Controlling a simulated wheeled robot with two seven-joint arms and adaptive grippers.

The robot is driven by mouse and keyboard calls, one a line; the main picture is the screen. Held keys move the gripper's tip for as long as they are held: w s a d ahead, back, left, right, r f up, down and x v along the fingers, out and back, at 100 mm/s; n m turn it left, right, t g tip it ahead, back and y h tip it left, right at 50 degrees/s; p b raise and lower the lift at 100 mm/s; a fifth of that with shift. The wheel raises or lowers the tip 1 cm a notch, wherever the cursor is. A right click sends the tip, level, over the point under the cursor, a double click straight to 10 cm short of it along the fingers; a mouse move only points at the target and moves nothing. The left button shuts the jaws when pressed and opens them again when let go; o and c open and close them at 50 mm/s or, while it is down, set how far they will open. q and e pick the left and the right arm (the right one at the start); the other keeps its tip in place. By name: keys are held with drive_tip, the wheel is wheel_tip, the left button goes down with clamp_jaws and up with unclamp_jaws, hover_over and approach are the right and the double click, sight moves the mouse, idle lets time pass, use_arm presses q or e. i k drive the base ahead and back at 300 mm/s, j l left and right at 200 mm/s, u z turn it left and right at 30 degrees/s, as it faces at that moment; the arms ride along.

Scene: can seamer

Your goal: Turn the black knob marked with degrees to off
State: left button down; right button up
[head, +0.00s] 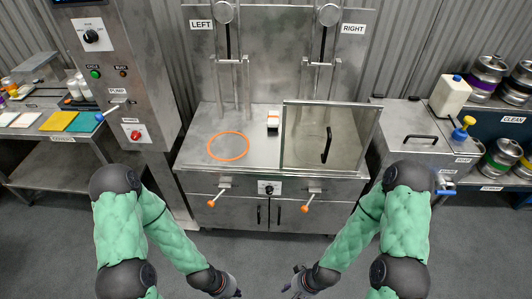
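A black knob (91,36) sits on a white plate high on the grey control column at the left. A second, smaller black knob (269,188) sits on a white plate at the front middle of the steel machine. The markings on both plates are too small to read, so I cannot tell which shows degrees or where either points. My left gripper (230,288) and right gripper (297,287) are low at the bottom edge, in front of the machine and apart from both knobs. Their fingers are partly cut off, and nothing is visibly held.
The column also carries a green button (95,74), a blue-tipped lever (112,109) and a red knob (136,135). Two orange-tipped levers (213,202) (306,207) stick out from the machine front. A glass guard (330,135) stands on its right. The floor before it is clear.

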sight(269, 188)
drive_tip(key=i+j, duration=0.15)
drive_tip(key=j, duration=0.25)
drive_tip(key=i+j+z, duration=0.1)
drive_tip(key=j, duration=0.25)
drive_tip(key=i+j+z, duration=0.1)
drive_tip(key=j, duration=0.3)
drive_tip(key=i+j, duration=0.25)
drive_tip(key=j, duration=0.2)
drive_tip(key=i+j+z, duration=0.1)
drive_tip(key=j, duration=0.3)
